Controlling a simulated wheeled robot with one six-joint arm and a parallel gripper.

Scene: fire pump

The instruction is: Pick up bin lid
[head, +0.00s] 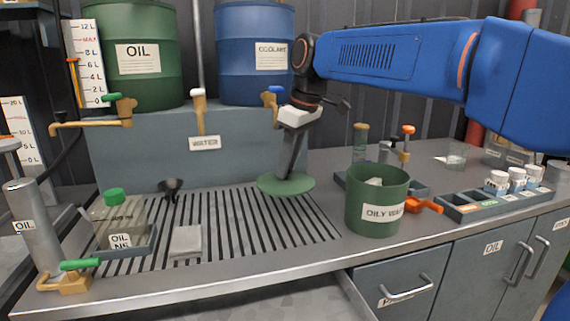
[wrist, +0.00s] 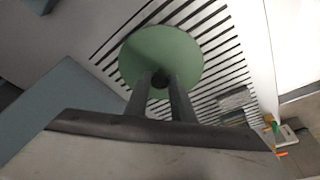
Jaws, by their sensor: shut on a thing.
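The bin lid (head: 286,184) is a flat green disc, level, at or just above the right part of the slatted drain grate. It also shows in the wrist view (wrist: 178,50), with a dark knob at its middle. My gripper (head: 288,172) points down and is shut on that knob; its fingers also show in the wrist view (wrist: 160,85). I cannot tell whether the lid touches the grate. The green bin (head: 375,218), labelled as oily waste, stands open at the right on the counter, with pale stuff inside.
The drain grate (head: 235,235) holds a grey pad (head: 186,242), a black funnel (head: 172,187) and a green-capped oil bottle (head: 118,220). Taps stick out above the grate's back edge. An orange-handled item (head: 425,205) and a tray of small jars (head: 505,200) lie right of the bin.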

